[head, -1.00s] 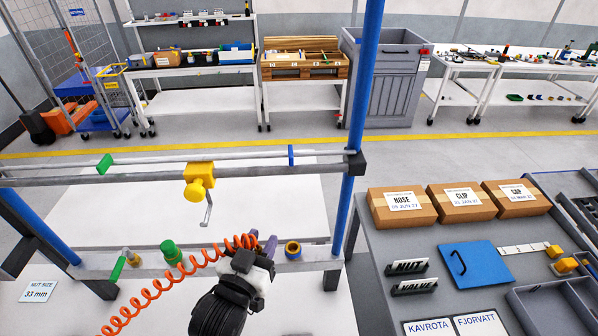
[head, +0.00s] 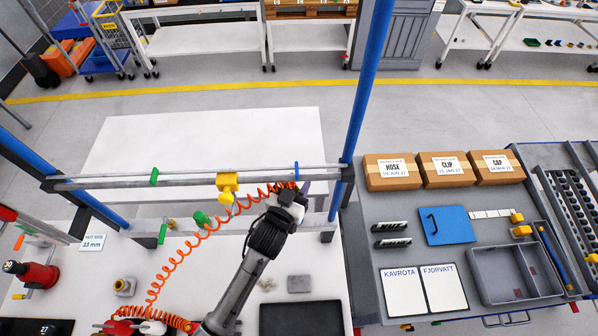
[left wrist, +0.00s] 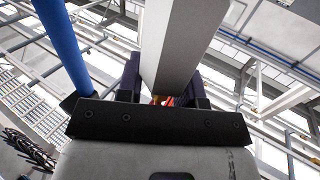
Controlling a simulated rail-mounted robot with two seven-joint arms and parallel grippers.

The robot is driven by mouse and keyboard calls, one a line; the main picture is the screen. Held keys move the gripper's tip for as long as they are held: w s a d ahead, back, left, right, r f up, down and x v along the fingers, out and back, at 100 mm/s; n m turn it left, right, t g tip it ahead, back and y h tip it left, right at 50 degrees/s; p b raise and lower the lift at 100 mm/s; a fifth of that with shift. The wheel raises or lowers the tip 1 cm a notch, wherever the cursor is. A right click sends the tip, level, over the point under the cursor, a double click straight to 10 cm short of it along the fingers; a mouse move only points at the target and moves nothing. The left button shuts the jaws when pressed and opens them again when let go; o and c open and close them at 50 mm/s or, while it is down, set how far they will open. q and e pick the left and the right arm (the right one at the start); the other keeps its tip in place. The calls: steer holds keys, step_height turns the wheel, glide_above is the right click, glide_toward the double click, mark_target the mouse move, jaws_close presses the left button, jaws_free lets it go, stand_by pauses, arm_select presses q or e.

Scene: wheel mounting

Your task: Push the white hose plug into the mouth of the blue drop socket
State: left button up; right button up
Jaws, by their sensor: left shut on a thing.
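My left gripper (head: 296,188) is near the right end of the frame's upper rail (head: 215,178). It is shut on the end of the coiled orange hose (head: 270,188). The white plug itself cannot be made out; the gripper hides it. In the left wrist view, the finger pads (left wrist: 162,92) close around something, with a bit of orange-red between them under a grey beam (left wrist: 182,40). A small blue part on the upper rail (head: 296,170), seemingly the drop socket, is just above the gripper; its mouth is not visible. My right gripper is not in view.
A blue post (head: 363,95) stands right of the gripper. A yellow part (head: 227,184) and a green tag (head: 154,177) hang on the upper rail. A green knob (head: 200,218) is on the lower beam. A grey table (head: 375,215) with boxes stands right.

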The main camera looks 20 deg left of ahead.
arm_select(q)
steer(key=shift+d+r, duration=0.1)
stand_by(0.6)
steer(key=shift+p, duration=0.35)
steer(key=shift+f+b, duration=1.95)
steer(key=shift+f, duration=1)
steer(key=shift+f+b, duration=0.45)
